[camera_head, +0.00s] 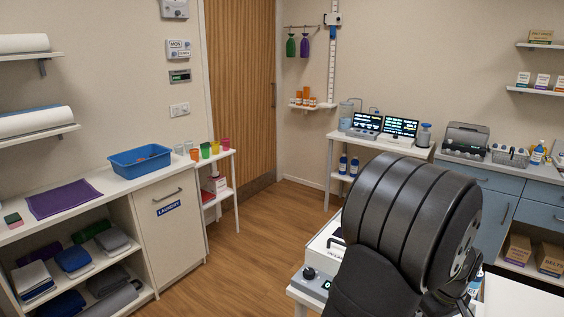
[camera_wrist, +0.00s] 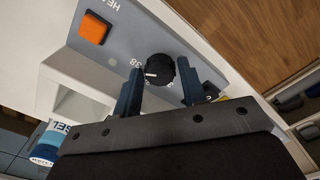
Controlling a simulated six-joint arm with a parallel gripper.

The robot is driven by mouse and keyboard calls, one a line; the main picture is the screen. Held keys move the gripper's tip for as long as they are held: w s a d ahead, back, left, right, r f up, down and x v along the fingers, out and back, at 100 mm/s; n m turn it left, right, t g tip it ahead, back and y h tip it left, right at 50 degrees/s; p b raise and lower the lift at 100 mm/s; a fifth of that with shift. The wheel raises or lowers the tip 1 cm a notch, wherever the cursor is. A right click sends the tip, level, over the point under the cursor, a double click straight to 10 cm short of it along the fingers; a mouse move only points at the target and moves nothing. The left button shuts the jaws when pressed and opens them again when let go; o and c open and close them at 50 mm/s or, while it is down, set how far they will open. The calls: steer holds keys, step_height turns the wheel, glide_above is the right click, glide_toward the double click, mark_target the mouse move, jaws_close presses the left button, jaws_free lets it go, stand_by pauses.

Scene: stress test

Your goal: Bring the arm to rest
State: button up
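My gripper (camera_wrist: 160,66) shows in the wrist view with its two dark fingers apart. A round black knob (camera_wrist: 160,71) with a white mark lies between the fingertips, on a grey panel (camera_wrist: 118,45). Narrow gaps seem to show on both sides of the knob; I cannot tell whether the fingers touch it. Nothing else is between the fingers. The same panel's knob (camera_head: 309,272) shows at the arm's left on a white appliance (camera_head: 325,240).
An orange square button (camera_wrist: 94,28) is on the panel, and a white-and-blue container (camera_wrist: 46,142) stands at lower left. In the head view, a counter with a blue basin (camera_head: 140,161) is at left, and a table with screens (camera_head: 401,128) is behind. Wooden floor (camera_head: 255,225) lies clear between.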

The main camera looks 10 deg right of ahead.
steer(key=shift+n, duration=0.6)
steer(key=o, duration=1.2)
steer(key=shift+w+d+r, duration=0.1)
steer(key=shift+d+r, duration=0.05)
steer(key=shift+r, duration=0.1)
steer(key=d+r+m, duration=0.2)
steer(key=r, duration=0.1)
steer(key=d+r+m, duration=0.1)
steer(key=r, duration=0.1)
steer(key=shift+r+h, duration=0.2)
steer(key=shift+h, duration=0.2)
steer(key=c, duration=0.3)
steer(key=o, duration=0.5)
steer(key=s+r+m, duration=0.1)
steer(key=r+m, duration=0.2)
steer(key=r, duration=0.1)
steer(key=s+d+r+m, duration=0.1)
steer(key=s+r+m, duration=0.1)
steer(key=r, duration=0.2)
steer(key=s+d+r+m, duration=0.1)
steer(key=s+r+m, duration=0.1)
steer(key=r+m, duration=0.1)
steer(key=shift+s+d+r+m+y, duration=0.2)
steer(key=shift+d+r+m+y, duration=0.1)
steer(key=shift+r+y, duration=0.15)
steer(key=shift+c, duration=0.2)
step_height(320, 180, down, 10)
steer(key=shift+r, duration=0.1)
